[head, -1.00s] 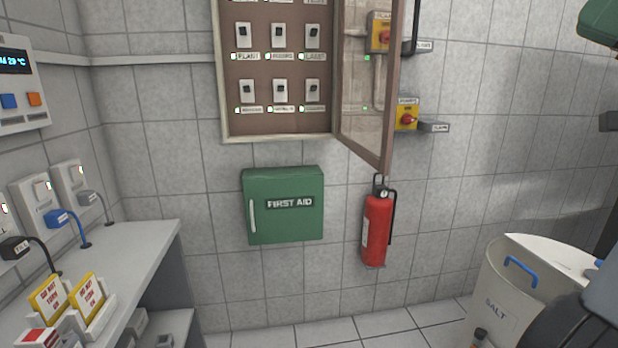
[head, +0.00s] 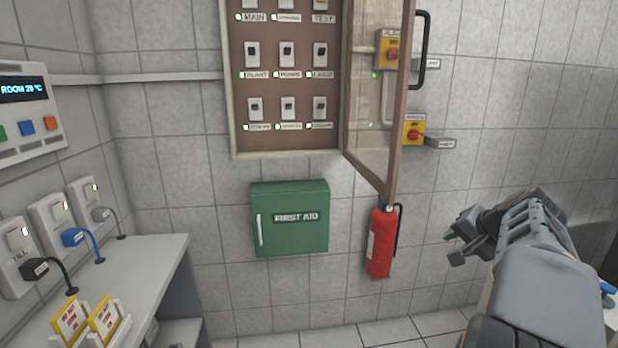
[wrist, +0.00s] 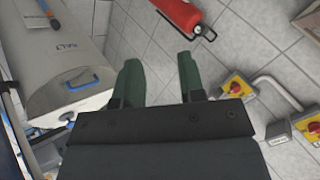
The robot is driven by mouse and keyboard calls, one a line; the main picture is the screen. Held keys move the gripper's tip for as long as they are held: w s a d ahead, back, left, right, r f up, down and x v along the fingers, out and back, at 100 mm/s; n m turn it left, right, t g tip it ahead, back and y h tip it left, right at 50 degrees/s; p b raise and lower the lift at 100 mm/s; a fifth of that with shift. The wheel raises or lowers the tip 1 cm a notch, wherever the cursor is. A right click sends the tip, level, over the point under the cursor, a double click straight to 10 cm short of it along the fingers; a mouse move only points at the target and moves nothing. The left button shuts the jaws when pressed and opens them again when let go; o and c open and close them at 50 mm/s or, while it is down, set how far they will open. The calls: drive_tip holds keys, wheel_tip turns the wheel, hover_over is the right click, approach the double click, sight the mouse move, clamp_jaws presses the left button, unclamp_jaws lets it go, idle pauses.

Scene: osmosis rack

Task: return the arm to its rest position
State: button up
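My gripper (head: 458,246) shows at the right of the head view, at the end of my grey arm, in front of the tiled wall and to the right of the fire extinguisher. In the wrist view my gripper (wrist: 160,80) has its two green fingers apart, with only wall tiles visible between them. It holds nothing. The lower part of my arm runs off the bottom right of the head view.
A red fire extinguisher (head: 381,243) hangs below the cabinet's open glazed door (head: 372,110). A green first aid box (head: 290,219) is on the wall. A shelf (head: 150,262) holds yellow signs.

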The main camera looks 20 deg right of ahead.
drive_tip(key=s+a+f+n+g+p, duration=0.3)
drive_tip(key=a+n+p, duration=0.1)
drive_tip(key=a, duration=0.7)
drive_tip(key=s+a+f+n+g+p, duration=0.2)
drive_tip(key=a+f+n+p, duration=0.15)
drive_tip(key=a, duration=0.75)
drive_tip(key=s+a+r+n+p, duration=0.2)
drive_tip(key=a+r+n+p, duration=0.1)
drive_tip(key=a, duration=0.5)
drive_tip(key=shift+a+r+n+y+p, duration=0.2)
drive_tip(key=shift+r+n+y+p, duration=0.25)
drive_tip(key=shift+n, duration=0.5)
drive_tip(key=shift+o, duration=0.6)
drive_tip(key=shift+r, duration=0.1)
